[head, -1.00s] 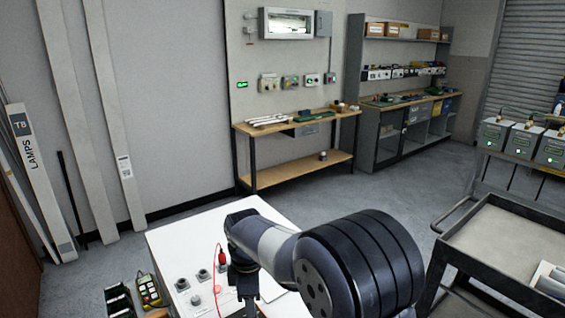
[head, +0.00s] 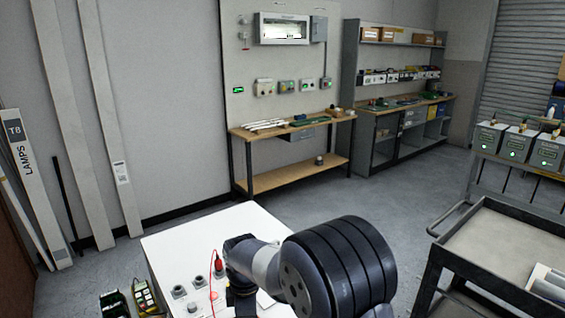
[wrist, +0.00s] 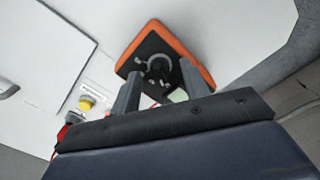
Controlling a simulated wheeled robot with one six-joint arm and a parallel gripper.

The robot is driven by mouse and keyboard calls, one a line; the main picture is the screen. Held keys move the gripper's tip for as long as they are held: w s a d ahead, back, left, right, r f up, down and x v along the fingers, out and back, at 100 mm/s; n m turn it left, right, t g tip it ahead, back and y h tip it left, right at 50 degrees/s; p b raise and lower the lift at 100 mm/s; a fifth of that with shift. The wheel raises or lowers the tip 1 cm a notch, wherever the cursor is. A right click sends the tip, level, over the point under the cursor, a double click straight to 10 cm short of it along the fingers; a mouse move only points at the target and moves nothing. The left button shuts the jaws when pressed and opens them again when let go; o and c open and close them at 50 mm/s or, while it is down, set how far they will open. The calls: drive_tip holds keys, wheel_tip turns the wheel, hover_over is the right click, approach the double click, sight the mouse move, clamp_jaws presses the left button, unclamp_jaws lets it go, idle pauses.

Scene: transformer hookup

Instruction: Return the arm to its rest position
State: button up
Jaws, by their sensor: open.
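My arm reaches from the lower right of the head view over a white bench (head: 190,238). My gripper (wrist: 160,88) is seen in the wrist view with its two dark fingers apart. An orange-edged device with a dark face and a round knob (wrist: 157,68) shows beyond the fingertips on the white surface. I cannot tell whether the fingers touch it. A red plug with a red lead (head: 216,258) stands on the bench beside my wrist. In the head view my arm hides the fingertips and the device.
A grey cart (head: 505,240) stands at the right, with grey boxes (head: 517,144) on a rack behind it. A wooden workbench (head: 290,130) stands at the back wall. Floor between is clear.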

wheel_tip(320, 180, up, 11)
wheel_tip(320, 180, down, 11)
drive_tip(key=shift+r, duration=0.1)
drive_tip(key=shift+f, duration=0.2)
drive_tip(key=m, duration=0.6)
drive_tip(key=shift+p, duration=0.3)
drive_tip(key=m+p, duration=0.1)
drive_tip(key=m, duration=0.5)
drive_tip(key=m+p, duration=0.1)
drive_tip(key=m, duration=0.4)
drive_tip(key=shift+r+m, duration=0.1)
drive_tip(key=shift+m, duration=0.3)
drive_tip(key=m+p, duration=0.2)
drive_tip(key=m, duration=0.3)
drive_tip(key=shift+m, duration=0.3)
